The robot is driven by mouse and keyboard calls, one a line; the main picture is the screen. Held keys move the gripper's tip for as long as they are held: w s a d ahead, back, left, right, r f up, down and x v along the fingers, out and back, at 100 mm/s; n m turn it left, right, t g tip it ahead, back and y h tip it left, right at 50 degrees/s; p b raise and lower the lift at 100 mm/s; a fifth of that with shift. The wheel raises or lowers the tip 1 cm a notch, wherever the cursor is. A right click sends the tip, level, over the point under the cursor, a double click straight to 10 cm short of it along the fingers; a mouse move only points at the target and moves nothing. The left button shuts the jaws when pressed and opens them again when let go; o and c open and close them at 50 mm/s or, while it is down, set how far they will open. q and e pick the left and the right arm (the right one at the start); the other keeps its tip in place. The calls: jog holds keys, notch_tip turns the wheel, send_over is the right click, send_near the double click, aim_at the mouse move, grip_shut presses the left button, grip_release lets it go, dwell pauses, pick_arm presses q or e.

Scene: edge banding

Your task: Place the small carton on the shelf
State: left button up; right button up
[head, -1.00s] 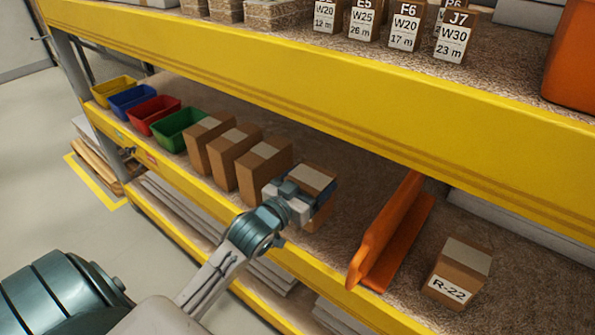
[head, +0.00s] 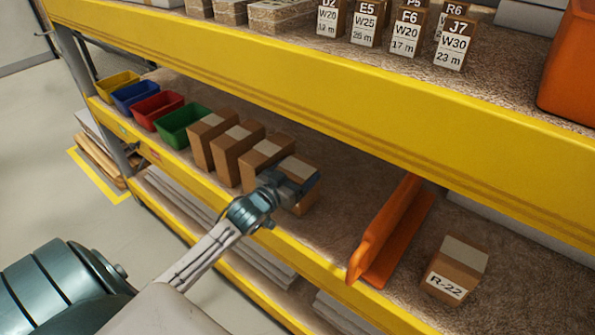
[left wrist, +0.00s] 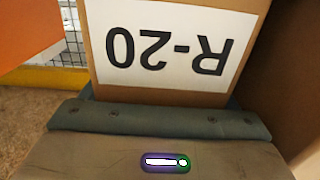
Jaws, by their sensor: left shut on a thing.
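The small carton (head: 301,168) is brown with a pale tape strip on top. In the left wrist view the carton's white label (left wrist: 165,42) reads R-20, upside down. My left gripper (head: 286,186) is shut on the carton. It holds the carton at the right end of a row of similar cartons (head: 263,160), on or just above the middle shelf (head: 325,205); I cannot tell if it touches the shelf. The gripper hides much of the carton's front. My right gripper is not in view.
An orange divider (head: 385,235) stands to the right, with bare shelf between it and the held carton. Beyond it sits a carton labelled R-22 (head: 455,268). A green bin (head: 181,127) and other bins stand left of the row. A yellow beam (head: 330,88) crosses above.

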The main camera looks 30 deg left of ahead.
pick_arm(q)
jog(key=o, duration=0.9)
jog(key=shift+o, duration=0.2)
jog(key=shift+s, duration=0.45)
jog(key=s+b, duration=0.3)
jog(key=s, duration=0.8)
jog(key=shift+a, duration=0.4)
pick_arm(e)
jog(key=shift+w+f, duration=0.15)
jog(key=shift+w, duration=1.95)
